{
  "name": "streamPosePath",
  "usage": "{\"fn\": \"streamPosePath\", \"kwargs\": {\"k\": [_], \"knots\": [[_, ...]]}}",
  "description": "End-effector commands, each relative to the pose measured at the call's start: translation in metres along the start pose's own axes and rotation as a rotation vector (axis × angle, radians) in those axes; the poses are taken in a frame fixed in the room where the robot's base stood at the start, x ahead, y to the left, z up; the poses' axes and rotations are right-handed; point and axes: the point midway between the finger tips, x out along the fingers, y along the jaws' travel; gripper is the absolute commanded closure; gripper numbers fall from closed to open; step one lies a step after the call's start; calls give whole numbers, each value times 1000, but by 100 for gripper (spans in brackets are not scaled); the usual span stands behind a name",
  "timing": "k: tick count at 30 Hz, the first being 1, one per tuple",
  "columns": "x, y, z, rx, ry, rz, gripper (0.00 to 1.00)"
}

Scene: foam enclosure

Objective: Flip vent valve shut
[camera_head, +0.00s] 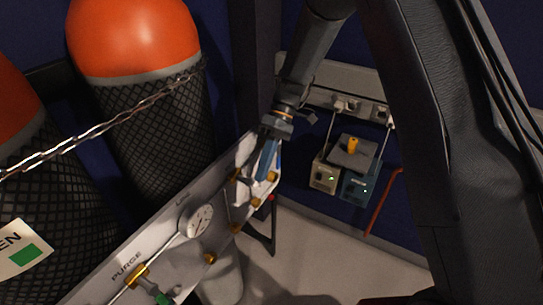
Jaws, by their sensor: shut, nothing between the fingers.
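A pale metal valve panel (170,235) slants from the lower left up to the middle. Its near end reads "PURGE", by a brass valve (137,272) with a green handle (160,296). My gripper (265,168) reaches down from above to the panel's far end, its fingers shut with nothing between them. A narrow blue part shows there, apparently the fingers. No vent label is readable. The vent valve's handle and its position cannot be made out, and I cannot tell whether my gripper touches it.
Orange-topped cylinders (135,40) in black mesh stand at the left behind a chain (100,128). A round gauge (200,221) is on the panel. Two small boxes (324,177) (358,187) sit right, by a red bar (384,202). Bare floor (320,255) lies below.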

Motion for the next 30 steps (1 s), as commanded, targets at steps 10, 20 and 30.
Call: {"fn": "streamPosePath", "kwargs": {"k": [10, 20, 30], "knots": [[11, 6, 1, 2, 1, 2, 100], [13, 6, 1, 2, 1, 3, 100], [13, 6, 1, 2, 1, 3, 100]]}}
